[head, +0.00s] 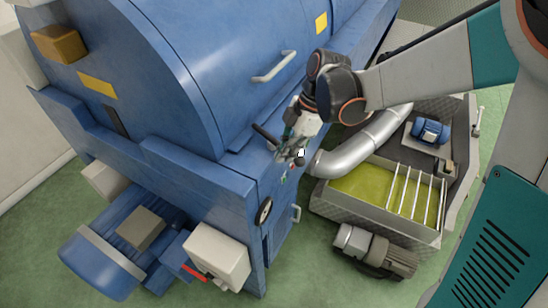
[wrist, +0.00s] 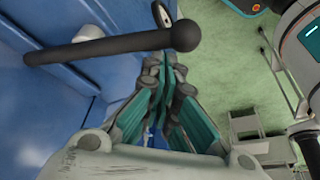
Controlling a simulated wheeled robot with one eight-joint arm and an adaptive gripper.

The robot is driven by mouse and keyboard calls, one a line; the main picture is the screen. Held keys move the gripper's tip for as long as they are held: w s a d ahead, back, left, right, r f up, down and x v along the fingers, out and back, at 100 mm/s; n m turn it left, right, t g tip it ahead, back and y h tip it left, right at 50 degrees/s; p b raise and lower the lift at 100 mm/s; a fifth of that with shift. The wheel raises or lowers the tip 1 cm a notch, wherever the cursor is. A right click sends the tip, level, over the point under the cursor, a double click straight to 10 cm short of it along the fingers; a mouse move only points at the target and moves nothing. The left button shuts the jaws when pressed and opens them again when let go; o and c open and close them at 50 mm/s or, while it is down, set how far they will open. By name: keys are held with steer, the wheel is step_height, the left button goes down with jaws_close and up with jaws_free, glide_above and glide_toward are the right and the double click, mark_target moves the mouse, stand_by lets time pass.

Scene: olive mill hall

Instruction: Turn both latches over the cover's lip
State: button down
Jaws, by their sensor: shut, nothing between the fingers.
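The blue machine's rounded cover (head: 215,70) is down on its body. A black lever (head: 266,136), apparently one of the latches, sticks out at the cover's lower edge. In the wrist view this black lever (wrist: 110,46) is a straight rod with a ball end, lying across just past my fingertips. My gripper (head: 298,158) is beside it at the machine's corner, shut and empty; in the wrist view its fingers (wrist: 166,65) are together. I cannot tell whether they touch the lever. I cannot make out a second latch for certain.
A light bar handle (head: 273,67) stands out from the cover. A black-rimmed round part (head: 263,211) is on the body below my gripper. A silver pipe (head: 362,145) and a trough of yellow-green liquid (head: 372,187) lie to the right. A grey motor (head: 375,250) sits on the green floor.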

steer(key=shift+w+d+b, duration=0.25)
steer(key=shift+w+d, duration=0.2)
steer(key=shift+d, duration=0.25)
steer(key=shift+w+d+b, duration=0.25)
steer(key=shift+w+d, duration=0.15)
steer(key=shift+d, duration=0.25)
